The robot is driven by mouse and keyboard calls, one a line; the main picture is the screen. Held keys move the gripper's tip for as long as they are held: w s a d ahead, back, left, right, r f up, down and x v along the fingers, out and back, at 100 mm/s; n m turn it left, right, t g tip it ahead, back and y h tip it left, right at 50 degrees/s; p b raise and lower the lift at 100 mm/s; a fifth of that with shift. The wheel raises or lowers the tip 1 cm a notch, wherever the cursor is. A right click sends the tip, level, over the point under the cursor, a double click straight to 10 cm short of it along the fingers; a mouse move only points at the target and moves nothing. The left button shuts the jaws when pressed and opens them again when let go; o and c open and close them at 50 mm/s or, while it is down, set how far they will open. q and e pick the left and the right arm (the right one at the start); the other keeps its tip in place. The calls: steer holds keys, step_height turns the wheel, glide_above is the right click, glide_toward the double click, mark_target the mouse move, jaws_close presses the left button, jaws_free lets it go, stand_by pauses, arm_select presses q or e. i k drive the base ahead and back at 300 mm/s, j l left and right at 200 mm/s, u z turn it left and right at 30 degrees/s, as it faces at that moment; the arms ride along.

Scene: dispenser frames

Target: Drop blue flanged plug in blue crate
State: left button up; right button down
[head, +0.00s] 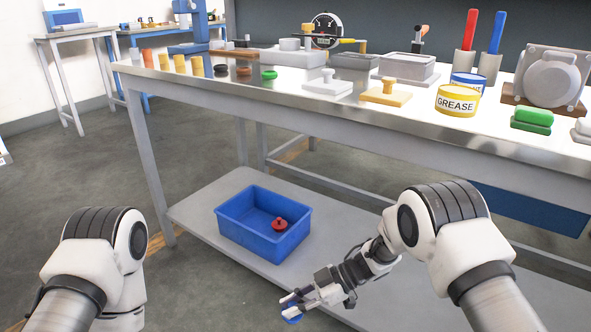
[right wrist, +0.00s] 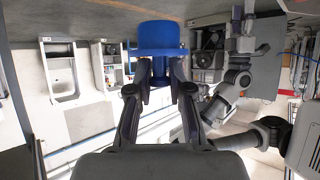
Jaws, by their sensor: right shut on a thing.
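The blue crate (head: 263,238) stands on the lower shelf of the workbench, with a red plug (head: 279,224) lying inside it. My right gripper (head: 297,304) is shut on the blue flanged plug (head: 291,316), in front of and below the crate, apart from it. In the right wrist view, the blue flanged plug (right wrist: 158,38) shows between the fingertips of the right gripper (right wrist: 160,72), its wide flange across them. My left arm shows at the lower left of the head view, but its gripper is out of view.
The lower shelf (head: 200,212) is bare around the crate. The workbench top (head: 330,97) above carries several items, among them a yellow grease tin (head: 458,101), a green block (head: 532,118) and a yellow-knobbed plate (head: 386,95). A table leg (head: 152,165) stands left of the crate.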

mark_target(265, 230)
steer(key=i+j, duration=0.5)
steer(key=i, duration=0.15)
steer(key=i+j, duration=0.5)
steer(key=i, duration=0.2)
steer(key=i+l, duration=0.35)
